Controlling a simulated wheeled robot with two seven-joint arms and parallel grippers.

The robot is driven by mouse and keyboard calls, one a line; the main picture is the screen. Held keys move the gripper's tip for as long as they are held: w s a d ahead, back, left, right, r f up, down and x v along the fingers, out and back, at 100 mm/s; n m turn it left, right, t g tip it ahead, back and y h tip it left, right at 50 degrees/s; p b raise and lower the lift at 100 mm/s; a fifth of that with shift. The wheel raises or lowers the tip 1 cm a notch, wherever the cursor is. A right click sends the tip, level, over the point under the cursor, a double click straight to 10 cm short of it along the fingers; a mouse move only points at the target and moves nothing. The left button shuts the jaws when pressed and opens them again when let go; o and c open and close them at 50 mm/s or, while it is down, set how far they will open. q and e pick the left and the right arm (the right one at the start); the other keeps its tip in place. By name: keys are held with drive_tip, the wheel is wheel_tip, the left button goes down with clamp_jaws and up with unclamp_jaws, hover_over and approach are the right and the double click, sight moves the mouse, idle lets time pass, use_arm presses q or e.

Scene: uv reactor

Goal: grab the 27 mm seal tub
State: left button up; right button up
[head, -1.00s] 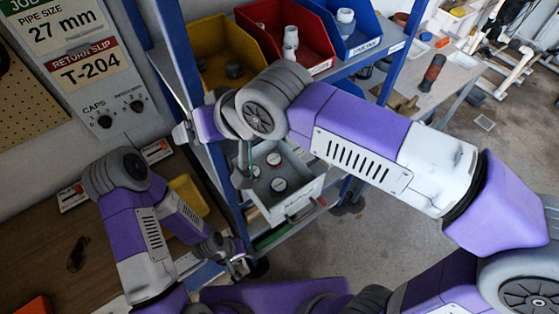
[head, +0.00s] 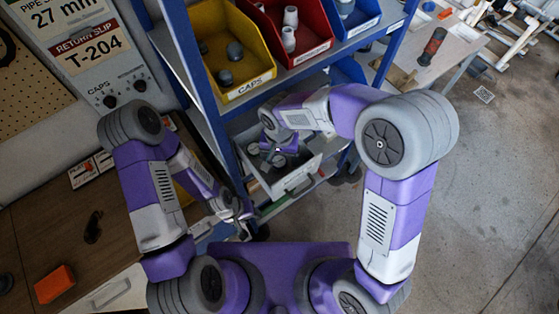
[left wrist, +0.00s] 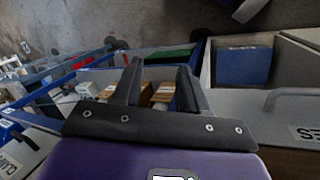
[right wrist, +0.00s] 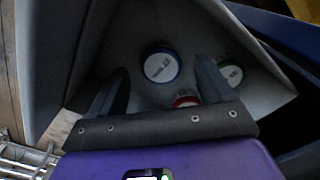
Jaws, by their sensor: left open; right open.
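A grey bin (head: 293,184) on the lower shelf holds small round tubs. In the right wrist view I see a blue-rimmed tub (right wrist: 161,65), a red-rimmed tub (right wrist: 186,101) and a green-rimmed tub (right wrist: 231,73). Their lids carry white labels too small to read, so I cannot tell which is 27 mm. My right gripper (head: 275,158) is open over the bin. The blue-rimmed tub shows between its fingertips, and the red one lies closer to the right finger. My left gripper (head: 238,209) is open and empty, low beside the shelf; its fingers also show in the left wrist view (left wrist: 162,76).
The blue-framed shelf (head: 205,95) carries a yellow bin (head: 248,93) of caps, a red bin (head: 318,55) and a blue bin (head: 362,22) above. A panel (head: 95,55) reads 27 mm and T-204. An orange block (head: 54,284) lies on the wooden bench.

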wheel_tip(320, 180, down, 2)
drive_tip(key=shift+r, duration=0.1)
drive_tip(key=c, duration=1.1)
